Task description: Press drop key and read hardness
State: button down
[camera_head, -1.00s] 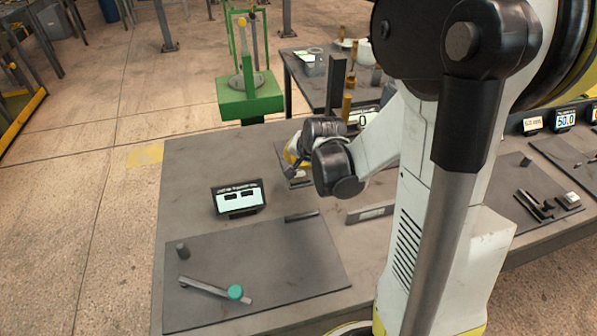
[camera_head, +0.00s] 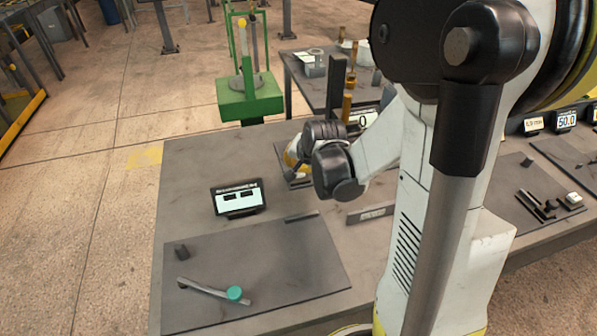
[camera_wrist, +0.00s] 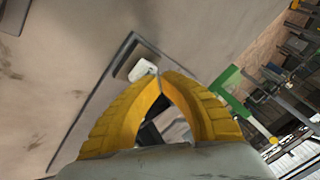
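My gripper (camera_wrist: 160,78) has yellow fingers whose tips meet in the wrist view, with nothing visible held at the tips. A small white block (camera_wrist: 143,69) lies just beyond the tips on a dark plate (camera_wrist: 103,90); I cannot tell whether they touch. In the head view my gripper (camera_head: 293,156) is low over the far part of the table, mostly hidden behind my wrist. Behind it stand a dark upright column (camera_head: 336,84) and a display (camera_head: 363,117) showing "0", partly hidden by my arm. I cannot clearly identify the drop key.
A tilted display (camera_head: 238,198) stands behind a dark mat (camera_head: 270,265) bearing a bar with a teal knob (camera_head: 235,293) and a small dark block (camera_head: 181,251). A green stand (camera_head: 247,98) is beyond the table. More displays (camera_head: 564,120) and small parts are at right.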

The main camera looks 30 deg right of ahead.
jog(key=shift+f, duration=0.25)
jog(key=shift+r, duration=0.1)
dwell(0.3)
jog(key=shift+r+p, duration=0.6)
jog(key=shift+r, duration=0.3)
jog(key=shift+r+p, duration=2)
jog(key=shift+r, duration=0.5)
